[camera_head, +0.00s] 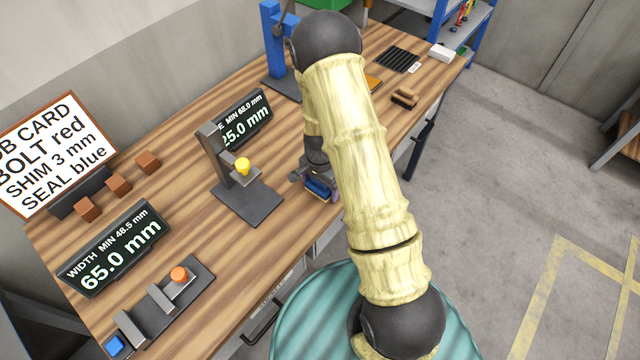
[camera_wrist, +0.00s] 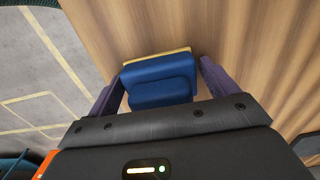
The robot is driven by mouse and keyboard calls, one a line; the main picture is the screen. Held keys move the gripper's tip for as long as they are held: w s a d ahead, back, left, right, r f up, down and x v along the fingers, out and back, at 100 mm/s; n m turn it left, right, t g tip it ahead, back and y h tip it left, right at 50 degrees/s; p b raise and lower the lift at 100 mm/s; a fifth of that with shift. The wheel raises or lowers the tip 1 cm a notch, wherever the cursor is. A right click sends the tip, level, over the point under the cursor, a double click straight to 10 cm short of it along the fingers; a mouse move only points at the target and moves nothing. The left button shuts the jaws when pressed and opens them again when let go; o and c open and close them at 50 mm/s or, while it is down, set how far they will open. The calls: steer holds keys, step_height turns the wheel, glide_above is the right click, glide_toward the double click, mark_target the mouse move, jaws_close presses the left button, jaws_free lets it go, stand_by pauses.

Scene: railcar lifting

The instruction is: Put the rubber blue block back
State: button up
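A blue block (camera_wrist: 160,78) with a yellow strip along its far edge lies between my gripper's two fingers in the wrist view. In the head view the blue block (camera_head: 319,189) shows low beside my gripper (camera_head: 316,180), near the front edge of the wooden table (camera_head: 200,240). The fingers of my gripper (camera_wrist: 160,72) stand at either side of the block, very close to it. I cannot tell whether both touch it, or whether the block rests on the table.
A stand with a yellow knob (camera_head: 243,166) is left of my gripper. A gauge with an orange knob (camera_head: 179,274), a small blue cube (camera_head: 115,344) and brown cubes (camera_head: 118,183) are further left. A blue press (camera_head: 275,40), brown block (camera_head: 404,97) and black ridged mat (camera_head: 398,60) are behind.

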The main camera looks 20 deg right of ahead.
steer(key=shift+o, duration=0.4)
steer(key=shift+r, duration=0.25)
step_height(320, 180, up, 12)
steer(key=shift+f+b, duration=0.1)
steer(key=shift+b, duration=1.1)
steer(key=s+r+n+t, duration=0.2)
steer(key=s+r+n, duration=0.7)
steer(key=s, duration=0.5)
steer(key=shift+s+r+n+t, duration=0.15)
steer(key=shift+r+n+t, duration=0.15)
steer(key=shift+n, duration=0.6)
steer(key=shift+d, duration=0.15)
